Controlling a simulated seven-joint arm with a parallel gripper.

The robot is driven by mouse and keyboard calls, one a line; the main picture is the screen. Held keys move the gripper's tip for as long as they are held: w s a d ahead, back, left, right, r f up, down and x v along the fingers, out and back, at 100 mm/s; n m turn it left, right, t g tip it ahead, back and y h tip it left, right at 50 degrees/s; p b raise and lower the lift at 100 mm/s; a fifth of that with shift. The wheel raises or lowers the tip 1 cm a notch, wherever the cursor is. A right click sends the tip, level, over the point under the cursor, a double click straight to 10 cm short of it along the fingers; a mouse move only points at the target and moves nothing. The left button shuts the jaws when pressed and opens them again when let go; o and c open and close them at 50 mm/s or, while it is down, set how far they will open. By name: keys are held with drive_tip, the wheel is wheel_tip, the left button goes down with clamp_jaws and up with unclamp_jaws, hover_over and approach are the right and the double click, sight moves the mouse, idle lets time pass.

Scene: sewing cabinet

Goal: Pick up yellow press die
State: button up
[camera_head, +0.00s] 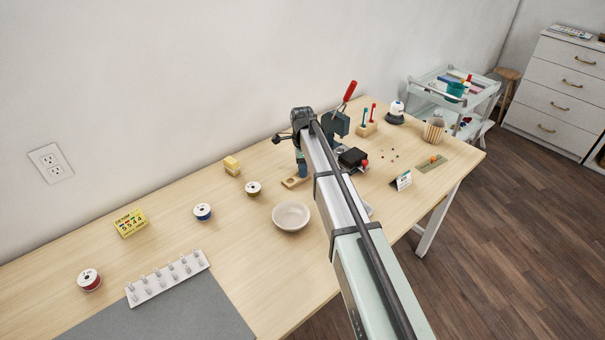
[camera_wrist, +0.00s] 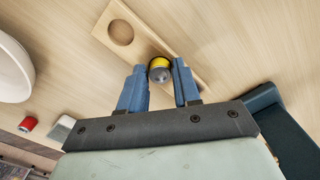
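The yellow press die (camera_wrist: 159,68) is a small round piece with a yellow band and a grey end facing the camera. In the wrist view it lies between my gripper's (camera_wrist: 160,76) two blue fingertips, very close to both; whether they press on it is unclear. Behind it is a light wooden holder (camera_wrist: 147,53) with a round recess (camera_wrist: 121,33) to the upper left of the die. In the head view my gripper (camera_head: 302,166) points down over the wooden holder (camera_head: 292,183), and I cannot make out the die there.
A white bowl (camera_head: 291,217) stands in front of the holder. A green press (camera_head: 335,124) with a red handle and a black block (camera_head: 352,158) are close on the right.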

clamp_jaws()
drive_tip(key=shift+r, duration=0.1)
